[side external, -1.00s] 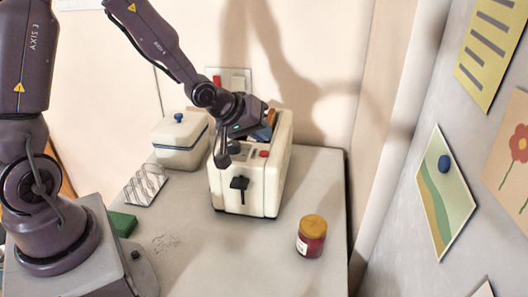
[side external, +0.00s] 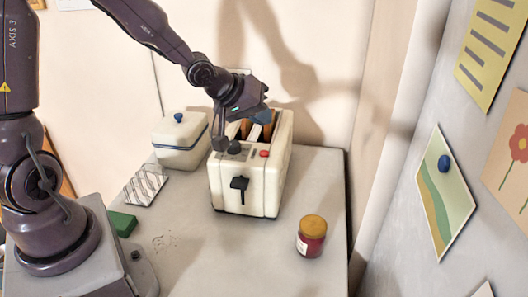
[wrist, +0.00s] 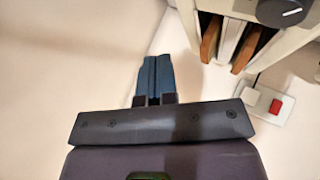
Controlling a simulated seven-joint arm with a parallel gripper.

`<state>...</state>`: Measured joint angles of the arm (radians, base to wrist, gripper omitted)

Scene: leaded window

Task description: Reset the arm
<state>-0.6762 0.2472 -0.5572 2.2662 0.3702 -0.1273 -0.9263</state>
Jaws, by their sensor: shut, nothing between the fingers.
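My gripper (side external: 264,117) is above the back part of a cream toaster (side external: 230,190) in the side view. Its blue fingers are pressed together and empty; in the wrist view the shut fingers (wrist: 155,77) point over a pale surface, to the left of the toaster. Brown bread slices (wrist: 210,38) stand in the toaster's slots, and they show partly in the side view behind my wrist. The toaster's black lever (side external: 239,184) is on its front face. I cannot tell the exact gap between fingers and toaster.
A cream lidded box (side external: 181,143) stands left of the toaster. A red jar with an orange lid (side external: 312,236) stands at the front right. A wall switch (wrist: 268,104) is behind the toaster.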

